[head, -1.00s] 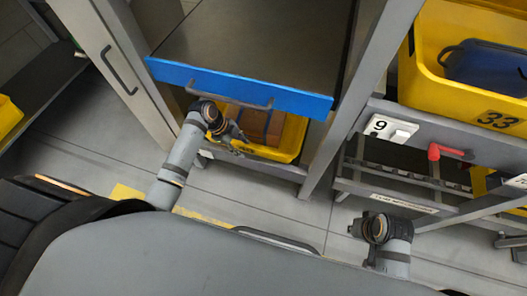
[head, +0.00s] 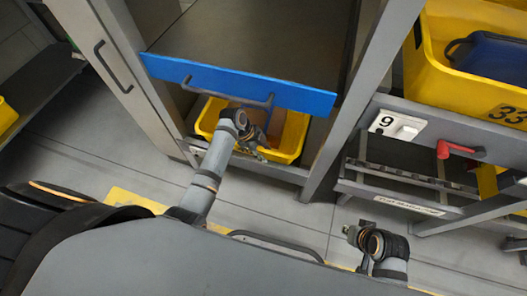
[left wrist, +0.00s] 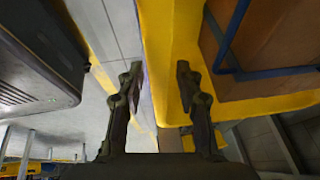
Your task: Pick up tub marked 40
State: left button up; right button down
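A yellow tub (head: 291,137) sits on the low shelf under the blue-edged board in the head view. My left gripper (head: 264,152) is at its front wall, and the arm covers any number there. In the left wrist view the tub's yellow wall (left wrist: 160,45) runs between the two spread fingers of my left gripper (left wrist: 158,75). I cannot tell whether they touch it. A brown item with a blue bar (left wrist: 265,50) lies inside the tub. My right gripper (head: 352,233) hangs low at right, away from the tub; its fingers are too small to read.
A blue-edged board (head: 235,84) with a dark handle juts out above the tub. A grey post stands right of it. Another yellow tub marked 33 (head: 480,88) rests on the rack at right, above a red lever (head: 455,149). Floor in front is clear.

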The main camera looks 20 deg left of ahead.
pick_arm(q)
grip_shut()
jog(key=shift+w+r, duration=0.1)
jog(key=shift+r, duration=0.05)
dwell(0.4)
jog(key=shift+r+p, duration=0.55)
jog(key=shift+p, duration=0.35)
